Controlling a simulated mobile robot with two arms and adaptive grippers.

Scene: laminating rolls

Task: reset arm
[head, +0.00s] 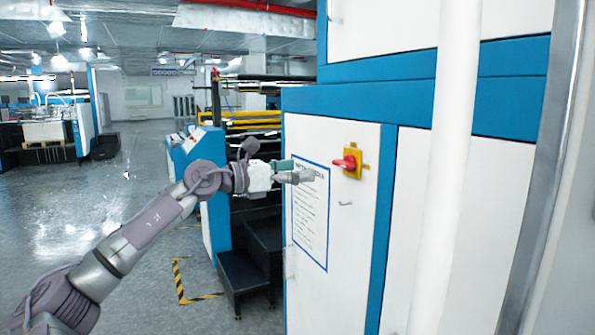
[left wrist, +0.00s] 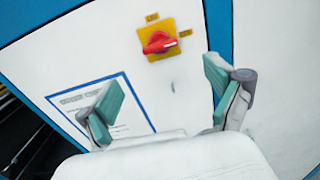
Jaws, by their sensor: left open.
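My left arm reaches in from the left in the head view, and its gripper (head: 299,170) is in front of the white cabinet door (head: 361,215). In the left wrist view the gripper (left wrist: 162,107) has its two green-padded fingers spread wide, with nothing between them. A red rotary switch (head: 345,162) on a yellow plate is on the door, to the right of the gripper; in the left wrist view the switch (left wrist: 159,42) is beyond the fingers, apart from them. My right gripper is not in view.
A blue-framed notice (head: 311,222) is on the door behind the gripper. Dark steps (head: 243,272) stand left of the cabinet, beside yellow-black floor tape (head: 181,280). A white vertical pole (head: 446,170) stands at right. The grey floor (head: 130,190) at left is open.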

